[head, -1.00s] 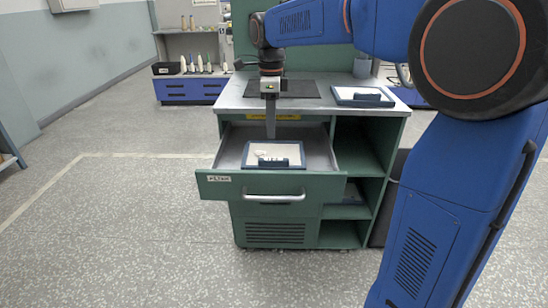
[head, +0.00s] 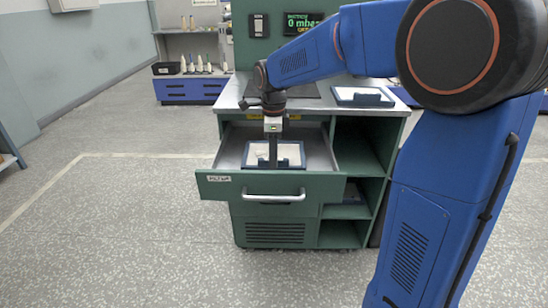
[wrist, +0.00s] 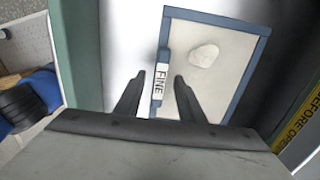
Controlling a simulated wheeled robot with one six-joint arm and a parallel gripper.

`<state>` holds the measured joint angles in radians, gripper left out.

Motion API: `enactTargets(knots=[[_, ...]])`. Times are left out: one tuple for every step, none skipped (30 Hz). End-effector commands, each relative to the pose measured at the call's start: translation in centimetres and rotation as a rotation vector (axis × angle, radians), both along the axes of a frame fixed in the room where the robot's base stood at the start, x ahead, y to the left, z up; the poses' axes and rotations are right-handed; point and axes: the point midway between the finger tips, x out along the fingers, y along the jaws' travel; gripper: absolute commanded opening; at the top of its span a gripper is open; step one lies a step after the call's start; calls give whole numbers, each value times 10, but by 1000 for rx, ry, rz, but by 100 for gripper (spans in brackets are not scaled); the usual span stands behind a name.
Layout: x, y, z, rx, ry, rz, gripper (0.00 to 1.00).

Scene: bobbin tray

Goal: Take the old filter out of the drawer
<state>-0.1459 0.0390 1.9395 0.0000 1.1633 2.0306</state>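The old filter (head: 256,154), a pale panel in a blue frame, lies in the open green drawer (head: 222,187). In the wrist view its pale face (wrist: 222,50) carries a whitish lump, and a grip bar labelled FINE (wrist: 161,80) stands on its near edge. My gripper (head: 273,162) reaches down into the drawer over the filter. In the wrist view my gripper (wrist: 159,76) is open, one finger on each side of the bar, with gaps visible. Whether the fingers reach below the bar's top cannot be told.
A second blue-framed filter (head: 362,96) lies on the bench top at the right, beside a dark mat (head: 304,93). A panel behind shows a 0 mbar display (head: 303,23). Open shelves (head: 349,190) flank the drawer on the right. The floor in front is clear.

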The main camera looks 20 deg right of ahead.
Motion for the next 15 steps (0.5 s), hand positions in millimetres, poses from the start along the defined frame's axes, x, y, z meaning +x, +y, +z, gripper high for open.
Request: enactTargets(knots=[[0,0,-1,0,0,0,36],[0,0,-1,0,-1,0,36],[0,0,-1,0,-1,0,36],[0,0,-1,0,-1,0,36],[0,0,-1,0,-1,0,36],[0,0,-1,0,0,0,36],[0,0,-1,0,0,0,34],[0,0,-1,0,0,0,26],[0,0,-1,0,0,0,17],[0,0,-1,0,0,0,10],[0,0,-1,0,0,0,2],[0,0,-1,0,0,0,0],[0,0,-1,0,0,0,0],[0,0,-1,0,0,0,0],[0,0,-1,0,-1,0,0]])
